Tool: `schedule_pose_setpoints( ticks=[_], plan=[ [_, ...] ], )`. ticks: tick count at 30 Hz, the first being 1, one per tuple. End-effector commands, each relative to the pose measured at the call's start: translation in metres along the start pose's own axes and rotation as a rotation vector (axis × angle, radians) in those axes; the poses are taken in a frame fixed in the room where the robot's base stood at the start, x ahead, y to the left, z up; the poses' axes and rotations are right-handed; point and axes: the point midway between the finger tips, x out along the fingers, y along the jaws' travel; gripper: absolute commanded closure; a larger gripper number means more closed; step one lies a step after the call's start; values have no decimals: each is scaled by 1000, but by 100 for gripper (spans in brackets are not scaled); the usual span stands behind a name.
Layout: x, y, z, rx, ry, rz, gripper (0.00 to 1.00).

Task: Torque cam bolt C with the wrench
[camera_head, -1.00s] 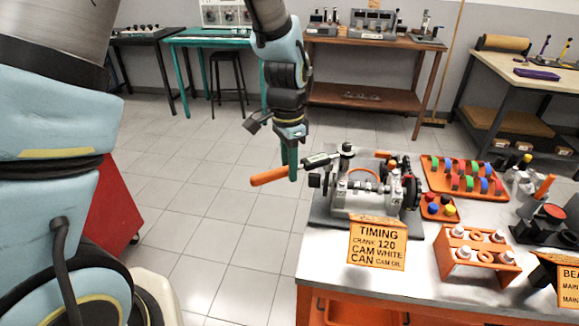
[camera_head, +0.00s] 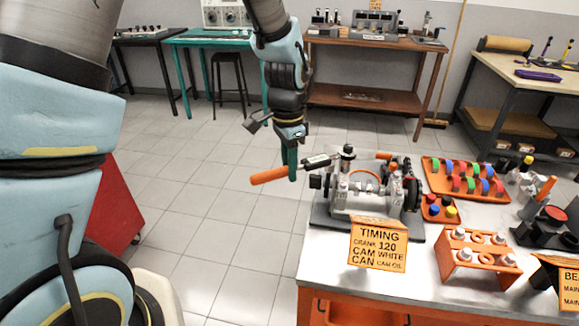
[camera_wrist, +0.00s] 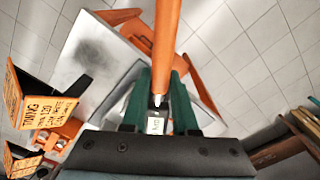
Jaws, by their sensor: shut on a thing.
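The wrench, with an orange handle (camera_head: 269,176) and a dark and silver shaft (camera_head: 317,161), lies roughly level over the table's left edge. My gripper (camera_head: 292,174) is shut on it, with the green fingers on either side. In the wrist view the orange handle (camera_wrist: 166,40) passes between the green fingers (camera_wrist: 160,92). The wrench's far end reaches a dark upright cylinder (camera_head: 347,151) at the back left of the grey engine assembly (camera_head: 362,200). Cam bolt C cannot be singled out, and the contact at the wrench's end is too small to tell.
A sign reading "TIMING CRANK 120 CAM WHITE" (camera_head: 378,243) stands before the engine. An orange tray (camera_head: 433,172) with coloured parts, a small orange tray (camera_head: 432,217) and an orange rack (camera_head: 450,262) stand to the right. Open floor lies left of the table.

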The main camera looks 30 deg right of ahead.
Motion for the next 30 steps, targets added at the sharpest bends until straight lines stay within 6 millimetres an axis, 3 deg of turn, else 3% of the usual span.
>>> schedule_pose_setpoints(
  ticks=[30],
  plan=[
    [-1, -8, 0, 42, 1, -1, 100]
  ],
)
